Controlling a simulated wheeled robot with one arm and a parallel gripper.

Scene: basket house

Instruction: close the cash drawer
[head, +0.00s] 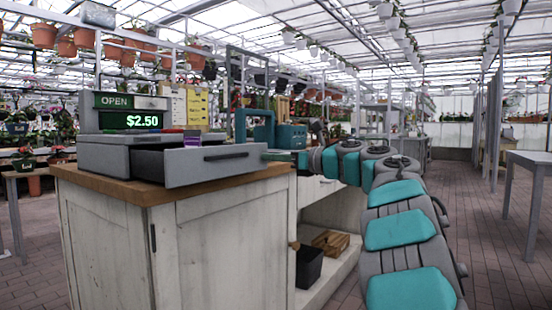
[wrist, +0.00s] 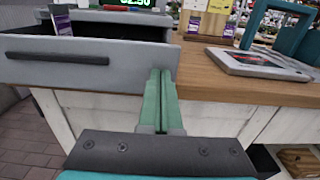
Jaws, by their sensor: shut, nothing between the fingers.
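The grey cash drawer (head: 213,166) stands pulled out of the register (head: 120,150) on the wooden counter top. Its dark handle (head: 226,155) is on the front face. In the wrist view the drawer front (wrist: 105,72) fills the upper left, with a red item and a purple packet at its open top. My gripper (head: 270,155) is at the right end of the drawer front. In the wrist view the green fingers of my gripper (wrist: 159,75) are shut together, empty, at the right edge of the front. I cannot tell whether they touch it.
The counter (head: 225,240) is a white wooden cabinet with a brown top. A tablet-like device (wrist: 262,64) and a teal frame stand on the top to the right. A black bin (head: 309,267) and a wooden crate (head: 331,242) sit on the low shelf.

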